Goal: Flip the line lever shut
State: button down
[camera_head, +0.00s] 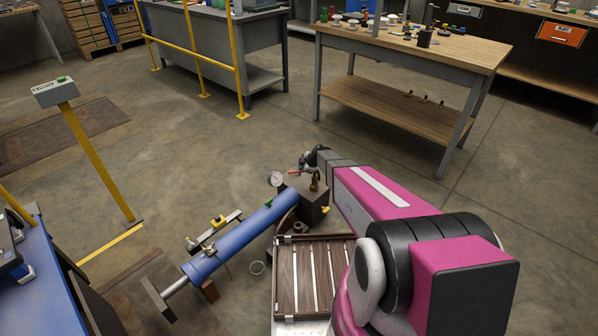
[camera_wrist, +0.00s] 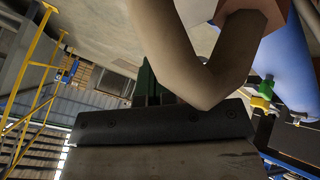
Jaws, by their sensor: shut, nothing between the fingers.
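A small red lever (camera_head: 294,172) shows on top of a dark block (camera_head: 313,207) at the upper end of a blue cylinder (camera_head: 240,236). I cannot tell its exact angle or whether it is the line lever. A yellow-tipped fitting (camera_head: 325,210) is on the block's right side. My gripper (camera_head: 309,158) is shut and empty beside the red lever; contact is unclear. In the wrist view, a thick brown curved pipe (camera_wrist: 205,60) crosses close in front and partly hides the fingers. A green and yellow fitting (camera_wrist: 264,92) is by the blue cylinder (camera_wrist: 278,50).
A round gauge (camera_head: 275,179) and a brass fitting (camera_head: 314,182) stand close to the lever. A slatted wooden tray (camera_head: 302,285) is in front of the block. A wooden workbench (camera_head: 420,50) stands behind. A yellow post with a grey box (camera_head: 56,92) is at left.

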jog(key=x, duration=0.9)
jog(key=shift+a+f, duration=0.1)
jog(key=shift+f, duration=0.05)
